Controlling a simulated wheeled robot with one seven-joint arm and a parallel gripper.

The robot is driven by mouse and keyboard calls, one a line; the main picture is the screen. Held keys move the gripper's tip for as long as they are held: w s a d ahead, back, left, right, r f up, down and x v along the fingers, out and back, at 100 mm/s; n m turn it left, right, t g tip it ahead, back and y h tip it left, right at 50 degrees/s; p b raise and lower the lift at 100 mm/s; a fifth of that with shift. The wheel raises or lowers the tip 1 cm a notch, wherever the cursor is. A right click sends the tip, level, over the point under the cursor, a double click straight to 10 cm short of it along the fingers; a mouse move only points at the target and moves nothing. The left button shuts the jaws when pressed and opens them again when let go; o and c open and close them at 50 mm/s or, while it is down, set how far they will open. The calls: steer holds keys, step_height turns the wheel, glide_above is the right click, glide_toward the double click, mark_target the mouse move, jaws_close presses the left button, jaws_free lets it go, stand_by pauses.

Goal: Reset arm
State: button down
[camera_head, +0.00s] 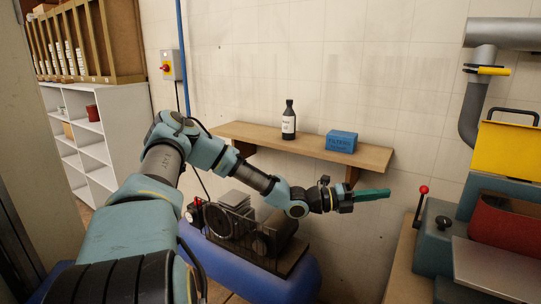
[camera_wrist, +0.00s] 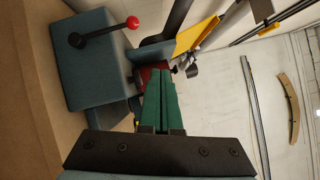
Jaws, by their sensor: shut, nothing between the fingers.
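My arm reaches out from the lower left across the head view. My gripper (camera_head: 388,193) is at its end, held in the air in front of the wall, below and to the right of the wooden shelf. Its green fingers are shut together with nothing between them. In the wrist view the green fingers (camera_wrist: 163,82) lie side by side and point toward the machine with the red-knobbed lever.
A wooden shelf (camera_head: 238,132) holds a dark bottle (camera_head: 289,122) and a blue box (camera_head: 341,141). A compressor (camera_head: 245,222) on a blue tank stands below. The teal machine (camera_head: 433,242) with its red-knobbed lever (camera_head: 422,190) stands right of my gripper. White shelving (camera_head: 104,178) is at left.

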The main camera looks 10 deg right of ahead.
steer(key=s+a+f+m+g+y, duration=0.1)
steer(key=s+a+f+m+y, duration=0.3)
steer(key=a+m+y, duration=0.35)
steer(key=s+a+f+m+g+y, duration=0.1)
steer(key=s+a+f+m+y, duration=0.35)
steer(key=a+m, duration=0.5)
steer(key=a+r+m+t+y, duration=0.2)
steer(key=a+m, duration=0.3)
steer(key=a, duration=0.4)
steer(key=a+r+m+t+y, duration=0.2)
steer(key=a+r+m, duration=0.3)
steer(key=a, duration=0.4)
steer(key=a+r+m+t+y, duration=0.2)
steer(key=a+r+m+y, duration=0.1)
steer(key=a, duration=0.5)
steer(key=shift+w+a+r+m+t, duration=0.3)
steer(key=shift+w+a+r+m, duration=0.15)
steer(key=shift+m, duration=0.45)
steer(key=shift+s, duration=0.1)
